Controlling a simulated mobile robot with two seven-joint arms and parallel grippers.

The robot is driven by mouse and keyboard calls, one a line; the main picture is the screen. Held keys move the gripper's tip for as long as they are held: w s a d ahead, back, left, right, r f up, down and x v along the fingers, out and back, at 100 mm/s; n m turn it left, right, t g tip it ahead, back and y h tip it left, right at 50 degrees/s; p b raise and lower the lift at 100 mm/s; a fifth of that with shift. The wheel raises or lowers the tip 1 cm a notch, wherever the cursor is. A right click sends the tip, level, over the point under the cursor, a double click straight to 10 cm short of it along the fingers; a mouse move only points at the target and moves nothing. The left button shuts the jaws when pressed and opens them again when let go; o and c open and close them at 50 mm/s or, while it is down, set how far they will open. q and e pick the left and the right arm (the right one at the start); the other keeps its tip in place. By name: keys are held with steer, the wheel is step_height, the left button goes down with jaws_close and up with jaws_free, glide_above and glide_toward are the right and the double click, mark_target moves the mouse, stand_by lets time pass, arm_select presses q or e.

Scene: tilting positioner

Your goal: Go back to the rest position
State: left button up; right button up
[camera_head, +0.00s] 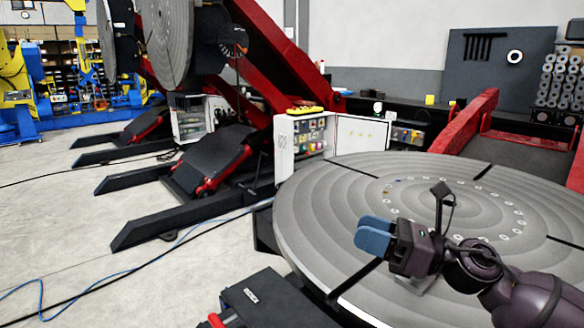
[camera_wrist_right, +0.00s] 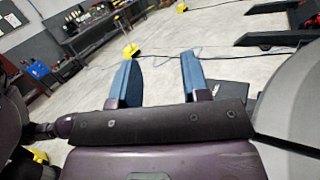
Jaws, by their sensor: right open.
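My right gripper (camera_head: 374,237) reaches in from the lower right in the head view, over the near part of a large round grey positioner table (camera_head: 330,205). Its blue fingers point left. In the right wrist view the two fingers of my right gripper (camera_wrist_right: 158,80) stand apart with nothing between them, with the floor behind. The grey disc edge (camera_wrist_right: 290,110) shows at the right of that view. My left gripper is not in view.
An open white control cabinet (camera_head: 300,138) stands behind the table. Red and black positioner frames (camera_head: 185,205) stand to the left. Blue and black cables (camera_head: 150,255) lie on the floor. Open concrete floor (camera_head: 60,210) is at the left. A dark panel (camera_head: 485,75) is at the back.

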steer(key=s+d+f+n+t+h, duration=0.4)
steer(key=d+f+n+h, duration=0.45)
steer(key=n, duration=0.95)
steer(key=s+d+f+n+t+h, duration=0.35)
steer(key=d+f+n+h, duration=0.25)
steer(key=f+n+h, duration=0.8)
steer(key=s+f+m+g+y, duration=0.2)
steer(key=s+f+m+g, duration=0.3)
steer(key=s, duration=0.6)
steer(key=s+f+m+g+y, duration=0.1)
steer(key=s+f+m+g, duration=0.4)
steer(key=s, duration=0.6)
arm_select(q)
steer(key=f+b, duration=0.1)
steer(key=b, duration=0.1)
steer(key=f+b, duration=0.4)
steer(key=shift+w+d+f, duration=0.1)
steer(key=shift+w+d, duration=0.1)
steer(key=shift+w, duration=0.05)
arm_select(e)
steer(key=w+f+n+t, duration=0.1)
steer(key=w+f+t, duration=0.2)
steer(key=f, duration=0.4)
steer(key=w+f+n+t, duration=0.2)
steer(key=w+f+t, duration=0.1)
steer(key=f, duration=0.4)
steer(key=shift+w+f+y, duration=0.35)
steer(key=shift+w+y, duration=0.1)
steer(key=shift+w, duration=0.35)
